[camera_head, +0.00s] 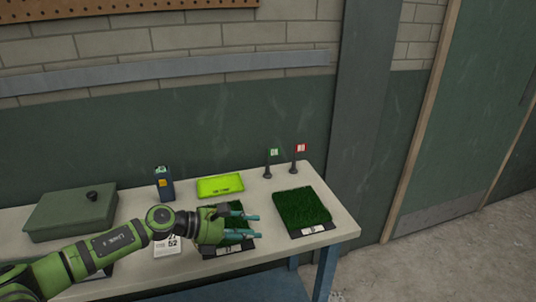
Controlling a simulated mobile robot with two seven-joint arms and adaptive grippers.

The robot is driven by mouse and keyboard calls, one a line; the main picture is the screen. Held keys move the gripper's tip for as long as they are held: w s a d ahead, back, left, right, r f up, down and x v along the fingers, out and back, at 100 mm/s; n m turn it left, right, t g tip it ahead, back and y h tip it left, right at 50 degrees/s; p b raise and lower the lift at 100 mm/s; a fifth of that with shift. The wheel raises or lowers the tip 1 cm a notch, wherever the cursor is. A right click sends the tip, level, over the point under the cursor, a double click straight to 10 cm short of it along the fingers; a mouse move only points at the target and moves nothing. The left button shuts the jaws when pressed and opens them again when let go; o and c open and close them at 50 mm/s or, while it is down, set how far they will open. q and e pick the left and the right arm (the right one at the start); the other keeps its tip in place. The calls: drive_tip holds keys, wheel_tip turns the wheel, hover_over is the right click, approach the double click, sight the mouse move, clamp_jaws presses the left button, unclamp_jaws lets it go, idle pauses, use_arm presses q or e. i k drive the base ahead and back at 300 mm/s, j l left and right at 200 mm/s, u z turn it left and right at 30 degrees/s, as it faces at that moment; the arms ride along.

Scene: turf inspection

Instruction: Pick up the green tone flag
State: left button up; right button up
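The green flag (273,153) stands upright on a thin dark stand at the back right of the workbench, left of a similar red flag (301,148). My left gripper (259,225) comes in from the left, over the left turf sample (235,208). Its two teal fingers point right with a gap between them, and nothing shows in the gap. The fingers are nearer the front of the bench than the green flag and apart from it. The gripper hides part of the left turf sample. My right gripper is not in view.
A right turf sample (302,207) lies in front of the flags. A lime-green tray (220,186), a small blue device (164,183), a white number card (167,246) and a green case (70,213) are on the workbench (340,219). A wall rises behind.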

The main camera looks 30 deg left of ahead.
sight(273, 152)
drive_tip(key=i+j, duration=1)
